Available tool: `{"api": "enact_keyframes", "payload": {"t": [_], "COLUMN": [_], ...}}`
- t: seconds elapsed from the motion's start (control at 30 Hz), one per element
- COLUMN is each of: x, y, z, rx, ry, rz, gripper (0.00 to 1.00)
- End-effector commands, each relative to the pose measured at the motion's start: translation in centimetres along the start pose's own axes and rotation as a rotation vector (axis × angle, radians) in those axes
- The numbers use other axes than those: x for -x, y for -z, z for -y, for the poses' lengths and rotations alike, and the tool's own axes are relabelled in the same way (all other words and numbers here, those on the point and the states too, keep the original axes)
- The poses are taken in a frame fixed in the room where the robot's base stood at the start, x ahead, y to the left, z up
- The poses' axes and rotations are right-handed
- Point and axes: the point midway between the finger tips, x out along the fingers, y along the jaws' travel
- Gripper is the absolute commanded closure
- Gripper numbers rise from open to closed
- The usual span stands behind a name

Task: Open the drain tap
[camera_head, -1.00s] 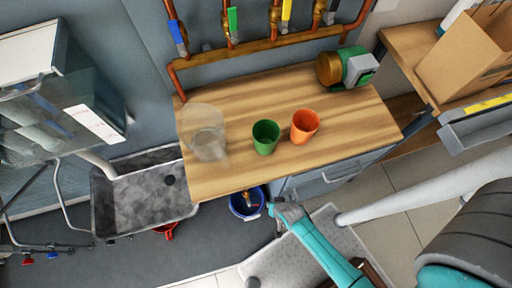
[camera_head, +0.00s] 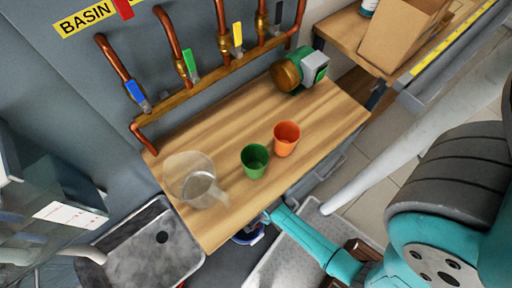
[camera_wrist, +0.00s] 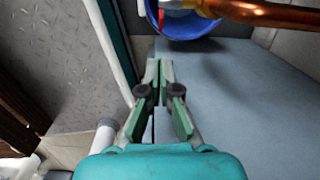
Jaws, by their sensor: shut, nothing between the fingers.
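In the wrist view, a copper pipe (camera_wrist: 262,13) with a brass end comes in at the top right, above a blue bucket (camera_wrist: 195,27). A red lever (camera_wrist: 161,18) shows at the bucket's left side, partly cut off by the top edge; it looks like the drain tap's handle. My gripper (camera_wrist: 160,68) is shut and empty, below the bucket in this picture and apart from the lever. In the head view, the blue bucket (camera_head: 248,237) is mostly hidden under the bench edge, and my gripper's tips are hard to make out there.
The wooden bench (camera_head: 225,125) carries a green cup (camera_head: 255,161), an orange cup (camera_head: 287,139), a clear jug (camera_head: 190,178) and a green pump (camera_head: 300,72). Pipes with coloured lever valves (camera_head: 189,64) line the wall. A grey sink (camera_head: 150,250) stands at left.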

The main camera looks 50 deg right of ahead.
Motion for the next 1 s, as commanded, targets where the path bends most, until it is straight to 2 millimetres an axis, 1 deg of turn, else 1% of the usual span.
{"api": "enact_keyframes", "payload": {"t": [0.1,0.27,0.7,0.8,1.0], "x": [-0.2,-1.2,-7.4,-8.5,-9.8], "y": [0.1,0.1,0.0,0.0,0.1], "z": [0.0,-0.1,-0.2,-0.2,-0.2], "rx": [-0.056,-0.067,-0.064,-0.064,-0.064], "ry": [-0.023,-0.03,-0.029,-0.028,-0.026], "rz": [0.003,0.003,0.003,0.003,0.003], "gripper": [1.0,1.0,1.0,1.0,1.0]}}
